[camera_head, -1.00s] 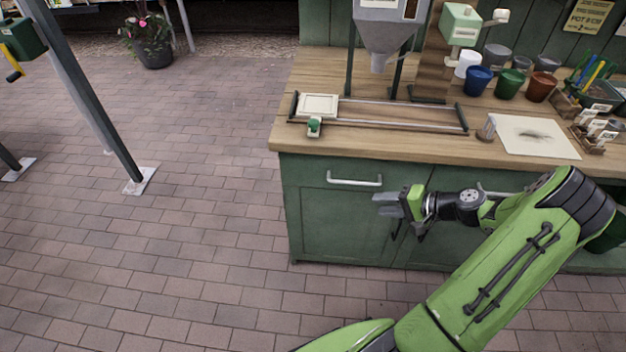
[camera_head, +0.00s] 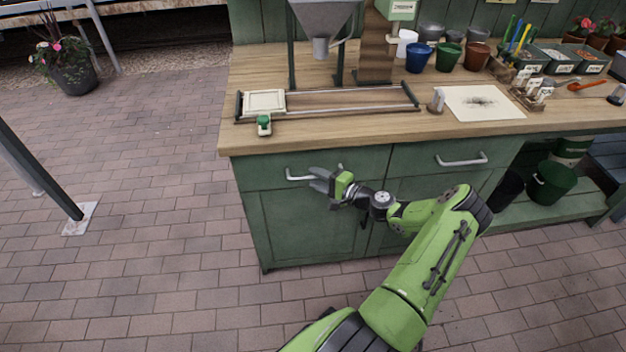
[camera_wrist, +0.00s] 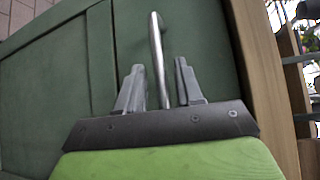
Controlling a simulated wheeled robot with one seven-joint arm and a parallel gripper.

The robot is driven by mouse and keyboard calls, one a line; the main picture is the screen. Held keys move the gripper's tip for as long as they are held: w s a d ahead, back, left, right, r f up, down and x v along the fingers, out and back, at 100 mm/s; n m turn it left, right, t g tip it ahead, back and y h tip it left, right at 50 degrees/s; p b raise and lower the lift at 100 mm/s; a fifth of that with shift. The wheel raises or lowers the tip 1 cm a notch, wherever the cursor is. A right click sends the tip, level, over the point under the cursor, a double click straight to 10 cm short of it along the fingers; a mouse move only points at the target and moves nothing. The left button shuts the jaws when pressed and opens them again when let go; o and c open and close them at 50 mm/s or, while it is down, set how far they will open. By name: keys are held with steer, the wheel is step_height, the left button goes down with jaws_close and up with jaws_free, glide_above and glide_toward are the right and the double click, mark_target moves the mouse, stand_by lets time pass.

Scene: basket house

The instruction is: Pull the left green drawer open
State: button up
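The left green drawer (camera_head: 262,176) is at the top left of the green bench front and looks shut. Its light metal bar handle (camera_head: 298,178) runs sideways, and its right part is hidden by my gripper. My gripper (camera_head: 320,180) is right at the handle. In the wrist view the handle (camera_wrist: 157,50) stands between the two grey fingers of my gripper (camera_wrist: 160,72). The fingers are apart, with a gap visible on both sides of the bar.
The wooden benchtop (camera_head: 350,127) overhangs just above the drawer. A second drawer with a handle (camera_head: 461,160) is to the right. A door panel (camera_head: 300,228) is below. Open brick paving (camera_head: 150,270) lies to the left and in front.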

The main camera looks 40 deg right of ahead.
steer(key=shift+x, duration=0.9)
jaws_close()
steer(key=shift+s, duration=0.15)
